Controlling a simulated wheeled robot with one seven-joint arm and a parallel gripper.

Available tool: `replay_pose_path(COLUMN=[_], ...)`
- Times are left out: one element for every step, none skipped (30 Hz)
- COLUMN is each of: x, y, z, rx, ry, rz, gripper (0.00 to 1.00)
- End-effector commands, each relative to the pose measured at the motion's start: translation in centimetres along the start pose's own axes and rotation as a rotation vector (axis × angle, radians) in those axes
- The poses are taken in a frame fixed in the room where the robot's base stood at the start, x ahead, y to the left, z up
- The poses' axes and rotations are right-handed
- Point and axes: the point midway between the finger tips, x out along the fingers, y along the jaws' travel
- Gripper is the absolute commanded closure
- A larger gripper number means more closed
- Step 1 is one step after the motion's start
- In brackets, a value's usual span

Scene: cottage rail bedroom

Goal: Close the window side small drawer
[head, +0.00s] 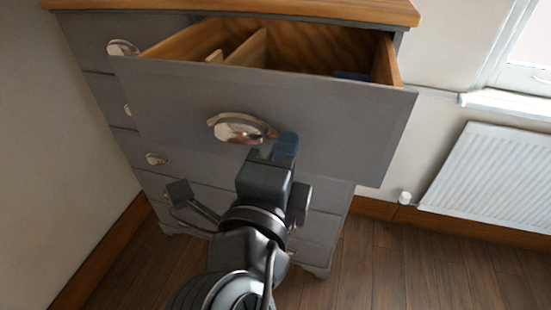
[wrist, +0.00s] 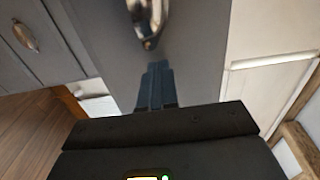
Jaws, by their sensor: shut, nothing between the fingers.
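The open small drawer (head: 340,115) is on the side nearer the window, at the top of a grey chest with a wooden top. Its grey front is pulled well out, and its wooden inside with dividers shows. Its metal cup handle (head: 242,128) is on the front; the handle also shows at the top of the wrist view (wrist: 147,18). My gripper (head: 287,142) is shut and empty, its blue fingertips close to the drawer front just below and right of the handle. In the wrist view the shut fingers (wrist: 156,85) point at the grey front. I cannot tell whether they touch it.
The neighbouring top drawer (head: 92,40) on the left is shut, as are the lower drawers. A white radiator (head: 490,180) and window sill (head: 505,104) are on the right. Wooden floor (head: 400,265) is clear in front of the radiator.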

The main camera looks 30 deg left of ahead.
Motion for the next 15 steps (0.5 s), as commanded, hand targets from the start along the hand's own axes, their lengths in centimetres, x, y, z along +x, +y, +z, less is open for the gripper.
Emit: replay_pose_path(x=[0.38,0.55,0.71,0.8,0.86,0.91,0.92,0.92,0.92,0.91,0.91,0.9,0.9,0.89,0.91], y=[-0.19,-0.14,-0.08,-0.04,-0.02,0.01,0.02,0.03,0.04,0.04,0.04,0.04,0.04,0.04,0.05], z=[0.03,0.03,0.03,0.01,0.0,0.0,-0.01,-0.01,-0.01,-0.01,-0.01,-0.01,-0.01,0.0,-0.01], rx=[0.0,0.0,0.0,0.0,0.0,0.0,0.0,0.0,0.0,0.0,0.0,0.0,0.0,0.0,0.0], ry=[0.0,-0.001,0.0,0.0,0.0,0.0,0.0,0.0,0.0,0.0,0.0,0.0,0.0,0.0,0.0], rz=[-0.001,0.0,0.0,0.0,0.0,0.0,0.0,0.0,0.0,0.0,0.0,0.0,0.0,0.0,0.0], gripper=[1.0,1.0,1.0,1.0,1.0,1.0,1.0,1.0,1.0,1.0,1.0,1.0,1.0,1.0,1.0])
